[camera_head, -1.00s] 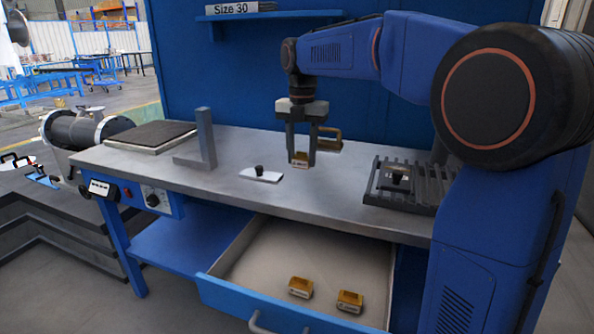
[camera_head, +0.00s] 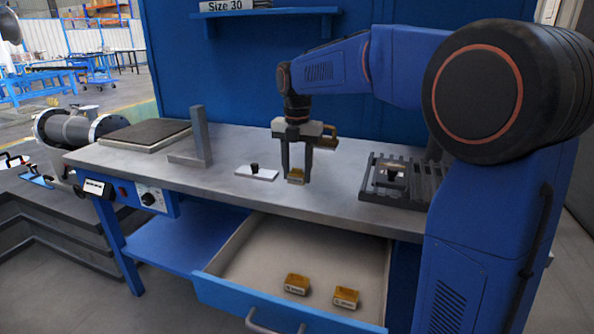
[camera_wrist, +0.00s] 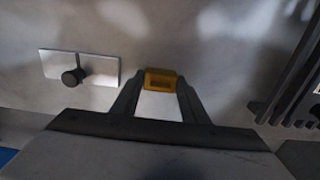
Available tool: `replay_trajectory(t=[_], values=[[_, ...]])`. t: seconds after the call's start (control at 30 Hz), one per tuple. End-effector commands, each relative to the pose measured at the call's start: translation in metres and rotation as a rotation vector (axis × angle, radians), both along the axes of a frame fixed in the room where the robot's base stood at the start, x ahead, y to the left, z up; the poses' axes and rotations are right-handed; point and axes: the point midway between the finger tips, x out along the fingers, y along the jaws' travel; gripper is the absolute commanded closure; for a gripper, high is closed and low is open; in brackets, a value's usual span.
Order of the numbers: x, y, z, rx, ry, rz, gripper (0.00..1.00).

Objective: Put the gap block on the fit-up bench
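The gap block, a small yellow block with a pale label (camera_head: 296,177), is between the fingertips of my gripper (camera_head: 297,172). The fingers are closed against its sides. In the wrist view the block (camera_wrist: 161,79) shows at the fingertips (camera_wrist: 161,84). It is low over the middle of the grey top of the fit-up bench (camera_head: 225,193). I cannot tell whether its underside touches the bench. Two similar yellow blocks, one on the left (camera_head: 297,284) and one on the right (camera_head: 345,297), lie in the open drawer (camera_head: 225,290) below.
A white plate with a black knob (camera_head: 257,173) lies left of my gripper, and a grey angle piece (camera_head: 200,140) stands farther left. A slatted grey fixture (camera_head: 410,192) is on the right.

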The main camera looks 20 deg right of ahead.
Motion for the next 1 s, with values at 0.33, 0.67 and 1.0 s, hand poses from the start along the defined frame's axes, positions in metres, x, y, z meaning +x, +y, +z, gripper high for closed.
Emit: replay_trajectory(t=[0.33, 0.67, 1.0], values=[[0.0, 0.0, 0.0, 0.0, 0.0, 0.0, 0.43], [0.001, 0.0, 0.035, 0.0, -0.003, 0.0, 0.43], [0.001, 0.0, 0.098, 0.0, -0.001, 0.0, 0.43]])
